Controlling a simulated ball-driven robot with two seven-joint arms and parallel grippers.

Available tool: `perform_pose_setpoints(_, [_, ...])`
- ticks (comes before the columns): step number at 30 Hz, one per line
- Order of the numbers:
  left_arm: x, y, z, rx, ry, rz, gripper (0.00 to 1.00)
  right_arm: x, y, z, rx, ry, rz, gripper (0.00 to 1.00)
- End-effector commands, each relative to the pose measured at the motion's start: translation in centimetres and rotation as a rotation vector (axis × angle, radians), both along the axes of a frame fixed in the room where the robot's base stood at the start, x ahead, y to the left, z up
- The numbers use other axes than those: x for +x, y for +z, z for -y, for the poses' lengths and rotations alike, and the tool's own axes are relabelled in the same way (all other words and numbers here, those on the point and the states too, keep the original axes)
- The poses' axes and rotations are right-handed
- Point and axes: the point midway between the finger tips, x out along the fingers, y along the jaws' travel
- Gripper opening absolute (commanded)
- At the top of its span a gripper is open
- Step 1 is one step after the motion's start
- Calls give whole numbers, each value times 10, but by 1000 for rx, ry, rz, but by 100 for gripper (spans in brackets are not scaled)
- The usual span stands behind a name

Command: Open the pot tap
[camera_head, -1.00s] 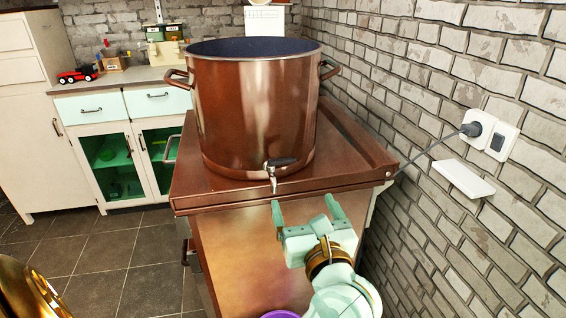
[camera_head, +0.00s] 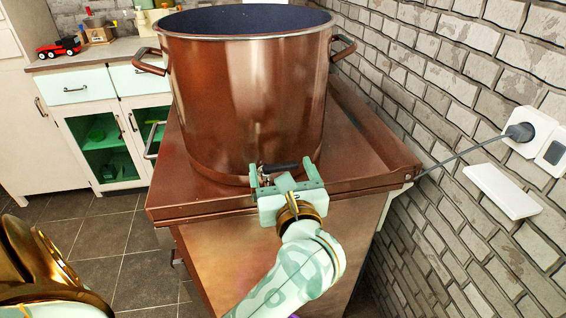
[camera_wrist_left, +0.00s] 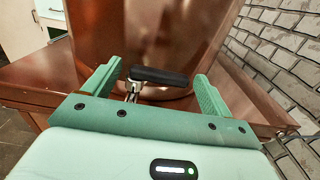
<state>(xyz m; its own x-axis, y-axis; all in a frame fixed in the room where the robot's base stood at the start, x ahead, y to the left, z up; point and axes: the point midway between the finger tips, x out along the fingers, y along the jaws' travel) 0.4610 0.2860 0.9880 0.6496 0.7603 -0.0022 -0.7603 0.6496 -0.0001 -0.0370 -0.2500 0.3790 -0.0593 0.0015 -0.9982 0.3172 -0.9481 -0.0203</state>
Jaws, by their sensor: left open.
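A large copper-coloured pot (camera_head: 245,90) stands on a copper-coloured cabinet top (camera_head: 170,190). Its tap, with a black lever handle (camera_head: 281,167), sits low on the pot's front. In the left wrist view the black lever (camera_wrist_left: 158,76) lies roughly level above the silver spout (camera_wrist_left: 132,92). My left gripper (camera_head: 285,172) is open in front of the tap, and the lever shows between its two green fingers. In the left wrist view the left gripper (camera_wrist_left: 155,85) shows no grip on the lever. The spout is mostly hidden by the gripper in the head view. My right gripper is not seen.
A brick wall (camera_head: 450,90) runs along the right, with a plug and cable (camera_head: 520,132) and a white ledge (camera_head: 500,190). A raised rail (camera_head: 375,130) edges the cabinet top. A pale cupboard with green-lined doors (camera_head: 100,130) stands at the back left.

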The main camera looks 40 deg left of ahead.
Motion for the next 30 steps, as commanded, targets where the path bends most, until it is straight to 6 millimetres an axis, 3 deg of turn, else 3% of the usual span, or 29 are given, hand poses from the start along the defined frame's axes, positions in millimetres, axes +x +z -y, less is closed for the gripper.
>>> perform_pose_setpoints(6, [0, 0, 0, 0, 0, 0, 85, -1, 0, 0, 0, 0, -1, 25])
perform_pose_setpoints(11, [0, 0, 0, 1, 0, 1, 43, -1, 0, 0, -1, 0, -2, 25])
perform_pose_setpoints(23, [-2, 1, 0, 4, -47, 1, 43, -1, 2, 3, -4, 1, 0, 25])
perform_pose_setpoints(30, [-6, 2, 1, 7, -194, 0, 43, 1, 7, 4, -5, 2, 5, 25])
